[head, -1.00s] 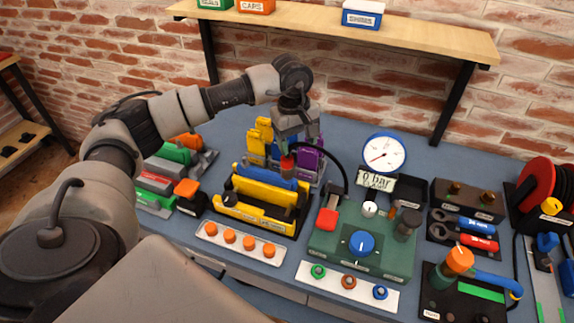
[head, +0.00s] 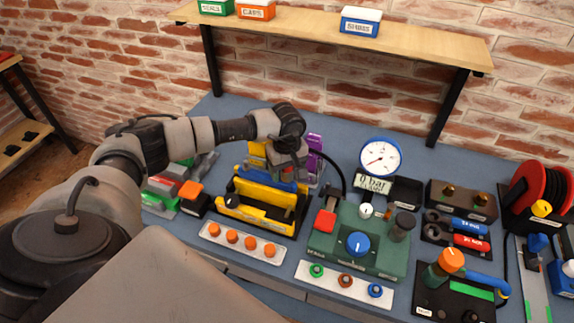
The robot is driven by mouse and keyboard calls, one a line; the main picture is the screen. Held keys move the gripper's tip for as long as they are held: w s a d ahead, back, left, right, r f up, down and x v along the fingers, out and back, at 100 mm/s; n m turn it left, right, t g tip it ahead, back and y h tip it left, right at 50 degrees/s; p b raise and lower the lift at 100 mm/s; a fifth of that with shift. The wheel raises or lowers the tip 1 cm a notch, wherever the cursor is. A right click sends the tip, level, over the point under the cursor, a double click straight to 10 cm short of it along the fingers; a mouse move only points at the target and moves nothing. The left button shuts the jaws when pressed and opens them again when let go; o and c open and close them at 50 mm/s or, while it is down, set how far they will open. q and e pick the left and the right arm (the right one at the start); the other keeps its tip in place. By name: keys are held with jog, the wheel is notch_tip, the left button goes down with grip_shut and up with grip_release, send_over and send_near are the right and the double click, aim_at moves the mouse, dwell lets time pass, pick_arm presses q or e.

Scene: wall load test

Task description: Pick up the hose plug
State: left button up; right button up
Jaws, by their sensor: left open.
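The hose plug (head: 286,176) stands behind the blue-and-yellow fixture, at the end of a black hose (head: 334,167) that arcs to the green pump block. Its upper part, with the red collar, is largely hidden by my left gripper (head: 288,166). That gripper points down over the plug, with its jaws open around or just beside it; I cannot tell whether they touch. My right gripper is not in view.
The yellow fixture (head: 262,202) with a blue bar is close in front of the plug. Purple and yellow upright parts stand behind. The pressure gauge (head: 380,158) and green pump block (head: 340,252) are to the right.

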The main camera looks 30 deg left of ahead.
pick_arm(q)
jog(key=shift+f, duration=0.15)
jog(key=shift+c, duration=0.2)
jog(key=c, duration=1)
jog(key=shift+c, duration=0.2)
jog(key=shift+w+r+b, duration=0.1)
jog(key=shift+r+b, duration=0.4)
jog(key=shift+r, duration=0.25)
jog(key=r, duration=0.1)
jog(key=r+b, duration=0.1)
jog(key=shift+d+r, duration=0.2)
jog(key=shift+r, duration=0.15)
jog(key=d+r+b, duration=0.4)
jog(key=d+r, duration=0.3)
jog(key=d, duration=0.4)
jog(key=shift+w, duration=0.35)
